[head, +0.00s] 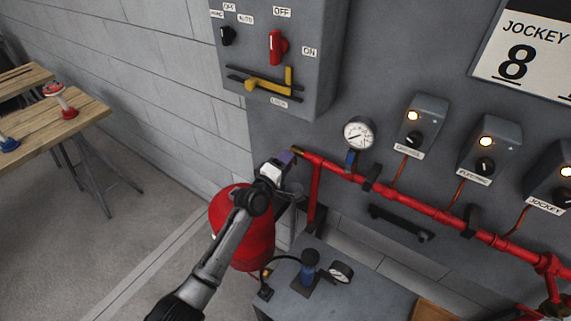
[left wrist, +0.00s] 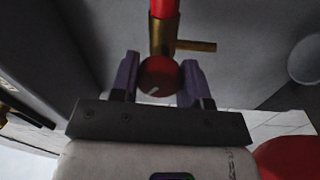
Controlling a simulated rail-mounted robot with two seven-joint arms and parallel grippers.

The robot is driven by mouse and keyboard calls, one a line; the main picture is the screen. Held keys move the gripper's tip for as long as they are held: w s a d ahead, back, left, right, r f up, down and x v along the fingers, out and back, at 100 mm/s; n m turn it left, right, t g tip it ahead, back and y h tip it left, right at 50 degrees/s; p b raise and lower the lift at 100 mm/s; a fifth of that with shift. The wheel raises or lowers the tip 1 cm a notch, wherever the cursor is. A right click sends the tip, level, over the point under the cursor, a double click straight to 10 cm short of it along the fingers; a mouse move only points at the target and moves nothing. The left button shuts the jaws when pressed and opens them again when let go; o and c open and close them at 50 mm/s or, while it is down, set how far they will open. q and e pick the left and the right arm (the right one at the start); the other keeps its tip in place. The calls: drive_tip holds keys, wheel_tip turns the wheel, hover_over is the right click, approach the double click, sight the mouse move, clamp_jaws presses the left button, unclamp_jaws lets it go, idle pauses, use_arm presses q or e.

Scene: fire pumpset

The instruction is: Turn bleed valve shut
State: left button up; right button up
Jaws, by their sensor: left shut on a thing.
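The bleed valve is a brass body (left wrist: 164,38) with a side spout, at the end of a red pipe. Its round red knob (left wrist: 159,78) has a white mark. In the head view a little brass (head: 298,150) shows at the left end of the red pipe, and the knob is hidden. My left gripper (left wrist: 159,82) has its purple fingers on both sides of the knob and is shut on it. In the head view the left gripper (head: 287,158) is at the pipe's end. My right gripper is not in view.
A pressure gauge (head: 358,133) stands above the red pipe (head: 410,204). A grey switch box (head: 275,65) is on the wall above. A red tank (head: 243,228) is below my left arm. A grey cabinet (head: 345,292) with a small blue pump (head: 309,268) stands below. Wooden tables (head: 75,115) are far left.

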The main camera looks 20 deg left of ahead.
use_arm(q)
drive_tip(key=m, duration=0.6)
drive_tip(key=shift+r+h, duration=0.1)
drive_tip(key=shift+h, duration=0.2)
drive_tip(key=shift+m+g+h, duration=0.3)
drive_tip(key=shift+m, duration=2.4)
drive_tip(key=o, duration=0.9)
drive_tip(key=shift+s, duration=0.1)
